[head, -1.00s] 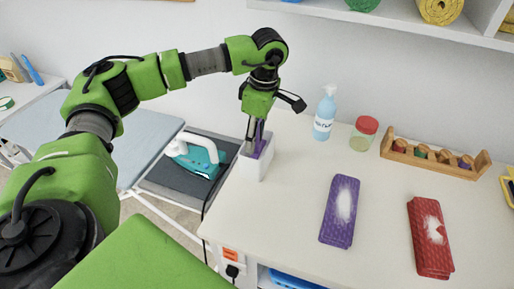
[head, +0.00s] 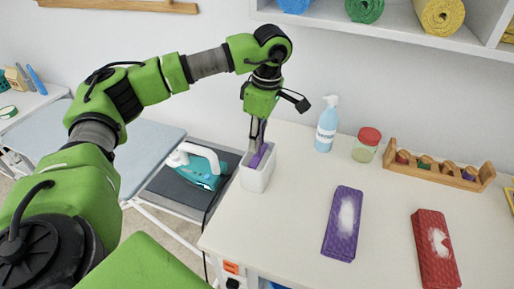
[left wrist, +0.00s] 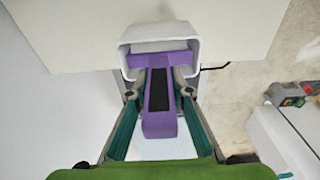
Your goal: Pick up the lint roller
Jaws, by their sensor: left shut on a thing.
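The lint roller (head: 259,156) has a purple handle with a dark inset and stands upright in a white open-topped holder (head: 257,180) at the left end of the white table. My left gripper (head: 257,141) reaches down from above and is shut on the handle. In the left wrist view, the handle of the lint roller (left wrist: 160,124) runs between both fingers, and the holder (left wrist: 125,52) surrounds its far end. The roller's lower part is hidden inside the holder. My right gripper is not in view.
A teal iron (head: 203,169) sits left of the table. A spray bottle (head: 327,126), a red-lidded jar (head: 366,146) and a wooden spool rack (head: 435,168) stand at the back. A shelf (head: 400,20) overhangs the back.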

